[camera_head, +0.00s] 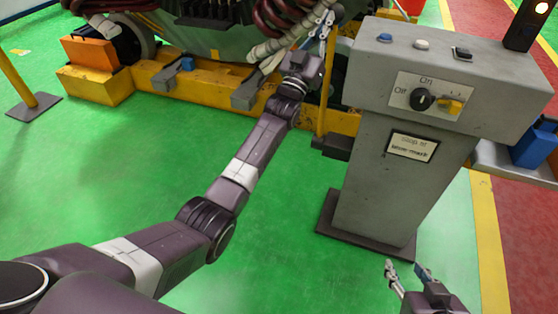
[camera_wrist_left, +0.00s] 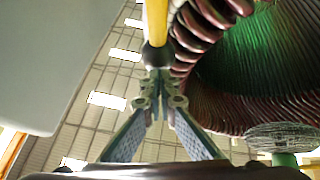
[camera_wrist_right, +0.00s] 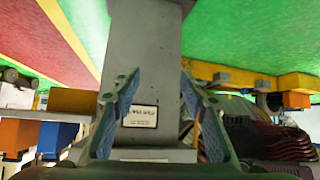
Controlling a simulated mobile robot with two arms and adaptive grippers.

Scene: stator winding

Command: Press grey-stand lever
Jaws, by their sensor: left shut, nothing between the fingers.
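The grey stand (camera_head: 395,185) is at the right in the head view. My left gripper (camera_head: 326,22) is shut and empty near the rod's upper part. Its fingertips point at the ball; I cannot tell whether they touch. My right gripper (camera_head: 405,268) is open and empty, low in front of the stand, whose column (camera_wrist_right: 146,55) shows between its fingers.
A large machine with dark red coils (camera_head: 285,15) and a yellow base (camera_head: 150,82) is behind my left arm. An orange block (camera_head: 90,50) and yellow post (camera_head: 15,80) are at the far left. A blue bin (camera_head: 535,145) is right of the stand. Green floor (camera_head: 110,170) is clear.

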